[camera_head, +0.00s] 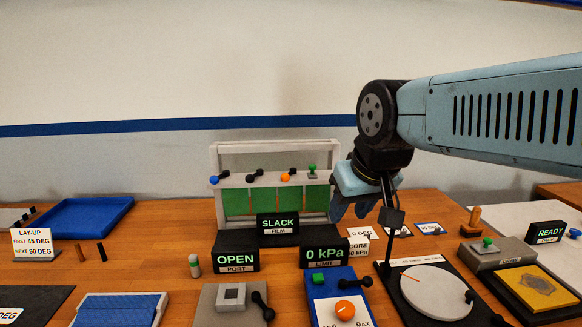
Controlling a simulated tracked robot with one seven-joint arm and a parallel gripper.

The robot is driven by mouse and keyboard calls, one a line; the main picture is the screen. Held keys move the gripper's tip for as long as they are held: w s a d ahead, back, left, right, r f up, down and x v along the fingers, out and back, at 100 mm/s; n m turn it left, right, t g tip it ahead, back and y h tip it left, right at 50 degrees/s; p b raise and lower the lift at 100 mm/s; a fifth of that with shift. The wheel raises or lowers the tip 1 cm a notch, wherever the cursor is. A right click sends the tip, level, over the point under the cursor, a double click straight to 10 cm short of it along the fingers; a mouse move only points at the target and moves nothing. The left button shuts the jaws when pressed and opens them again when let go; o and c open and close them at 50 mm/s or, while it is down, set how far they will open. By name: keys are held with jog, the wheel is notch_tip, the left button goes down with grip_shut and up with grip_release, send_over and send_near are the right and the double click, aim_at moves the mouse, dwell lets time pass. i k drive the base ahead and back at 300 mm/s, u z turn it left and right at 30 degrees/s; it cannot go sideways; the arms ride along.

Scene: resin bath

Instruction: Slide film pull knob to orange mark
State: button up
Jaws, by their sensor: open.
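A pale frame with green panels (287,202) stands at the back. Along its top rail are a blue-and-black knob (214,180), an all-black knob (252,178), an orange-and-black knob (286,177) and a green knob (312,168). I cannot tell which is the film pull knob, and no separate orange mark is clear. A black sign reading SLACK FILM (278,223) stands in front of the frame. My gripper (349,213) is open, pointing down, right of the frame and apart from the knobs. It hides part of the area behind it.
Signs reading OPEN PORT (236,262) and 0 kPa LIMIT (324,255) stand in front of the frame. A blue box with an orange dial (345,309), a round white dial (437,290) and a grey block (230,296) sit nearer. A blue tray (82,217) is at left.

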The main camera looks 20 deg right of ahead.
aim_at(312, 175)
jog(key=u, duration=0.55)
jog(key=k, duration=1.2)
jog(key=z, duration=0.8)
jog(key=i, duration=1)
jog(key=z, duration=0.05)
